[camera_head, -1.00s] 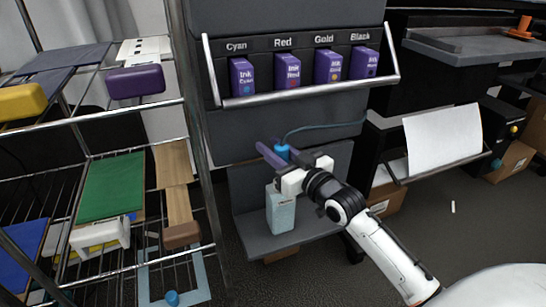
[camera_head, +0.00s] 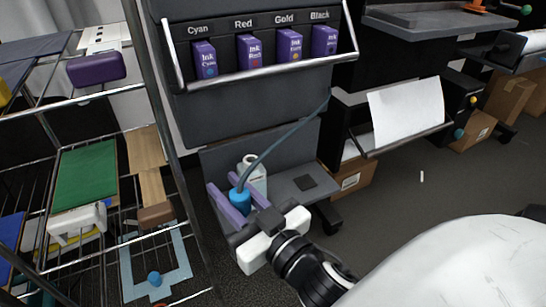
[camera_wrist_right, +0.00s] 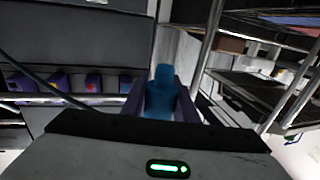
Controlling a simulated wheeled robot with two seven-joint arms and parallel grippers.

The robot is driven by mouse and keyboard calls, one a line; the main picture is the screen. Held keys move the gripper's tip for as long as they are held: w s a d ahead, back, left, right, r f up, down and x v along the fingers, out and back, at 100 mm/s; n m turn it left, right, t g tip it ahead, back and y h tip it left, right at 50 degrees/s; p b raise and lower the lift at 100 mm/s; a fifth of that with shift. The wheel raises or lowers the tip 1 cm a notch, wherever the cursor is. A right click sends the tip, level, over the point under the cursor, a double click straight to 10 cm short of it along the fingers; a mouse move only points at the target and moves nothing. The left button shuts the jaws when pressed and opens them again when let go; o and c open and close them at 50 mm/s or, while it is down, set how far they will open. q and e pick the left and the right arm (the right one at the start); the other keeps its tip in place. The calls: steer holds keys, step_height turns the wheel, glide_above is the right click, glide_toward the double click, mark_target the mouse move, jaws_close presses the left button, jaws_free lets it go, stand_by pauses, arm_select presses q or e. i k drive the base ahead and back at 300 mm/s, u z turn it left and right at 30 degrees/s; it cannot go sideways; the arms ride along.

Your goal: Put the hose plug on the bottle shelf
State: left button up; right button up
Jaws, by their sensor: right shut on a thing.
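The hose plug (camera_head: 239,197) is a blue cylinder with a thin blue-grey hose (camera_head: 285,138) running from its top up to the machine. My right gripper (camera_head: 231,200) is shut on the plug, with a purple finger on either side. The plug also shows in the right wrist view (camera_wrist_right: 160,95) between the fingers. A pale bottle (camera_head: 254,174) with an open-looking neck stands on the grey bottle shelf (camera_head: 291,203), just behind the plug. The plug is in front of the bottle and apart from its neck. My left gripper is not in view.
Several purple ink boxes (camera_head: 290,46) stand in a railed rack above. A wire shelf unit (camera_head: 158,100) with boards and handled tools is close on the left. A paper tray (camera_head: 408,112) and cardboard boxes (camera_head: 352,177) are at right. The right-hand floor is mostly clear.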

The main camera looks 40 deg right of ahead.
mark_target(305, 183)
steer(key=k, duration=0.9)
steer(key=z, duration=1.15)
steer(key=i, duration=1.05)
steer(key=u, duration=1.15)
